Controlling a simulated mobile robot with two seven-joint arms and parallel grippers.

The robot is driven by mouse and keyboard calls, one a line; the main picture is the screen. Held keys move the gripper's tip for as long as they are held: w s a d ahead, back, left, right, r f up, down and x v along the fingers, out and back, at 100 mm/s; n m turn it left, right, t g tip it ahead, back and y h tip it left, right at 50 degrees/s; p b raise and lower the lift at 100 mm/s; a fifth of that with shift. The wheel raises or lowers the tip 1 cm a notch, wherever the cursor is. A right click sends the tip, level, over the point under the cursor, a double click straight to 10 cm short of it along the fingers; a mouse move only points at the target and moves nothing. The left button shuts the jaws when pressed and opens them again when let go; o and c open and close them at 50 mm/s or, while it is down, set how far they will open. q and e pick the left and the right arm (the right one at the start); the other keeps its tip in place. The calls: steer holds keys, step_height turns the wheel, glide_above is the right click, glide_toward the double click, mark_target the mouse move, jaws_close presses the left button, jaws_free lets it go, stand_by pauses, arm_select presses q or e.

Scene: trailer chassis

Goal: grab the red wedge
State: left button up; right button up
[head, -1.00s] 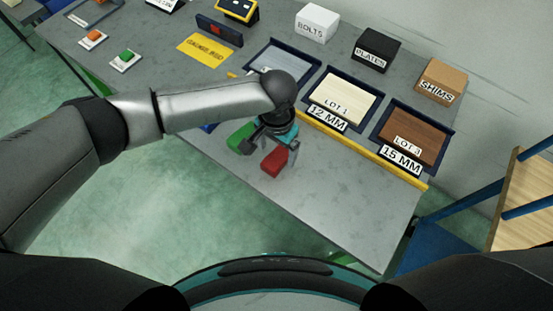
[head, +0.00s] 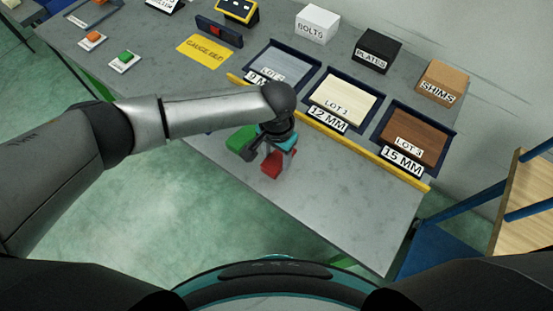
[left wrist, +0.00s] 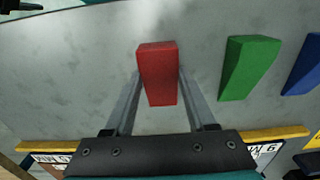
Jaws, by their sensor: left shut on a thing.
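The red wedge (head: 271,170) lies on the grey bench top near its front edge, and it also shows in the left wrist view (left wrist: 158,75). My left gripper (head: 274,157) reaches down over it from above. In the left wrist view its two fingers (left wrist: 160,88) press on the left and right sides of the wedge, shut on it. I cannot see a clear gap under the wedge. My right gripper is in neither view.
A green wedge (head: 240,138) lies close to the left of the red one, and a blue wedge (left wrist: 304,66) is beyond it. A yellow strip (head: 370,155) runs before the labelled trays (head: 374,131). The bench's near right part is clear.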

arm_select(q)
jaws_close()
steer(key=shift+r, duration=0.1)
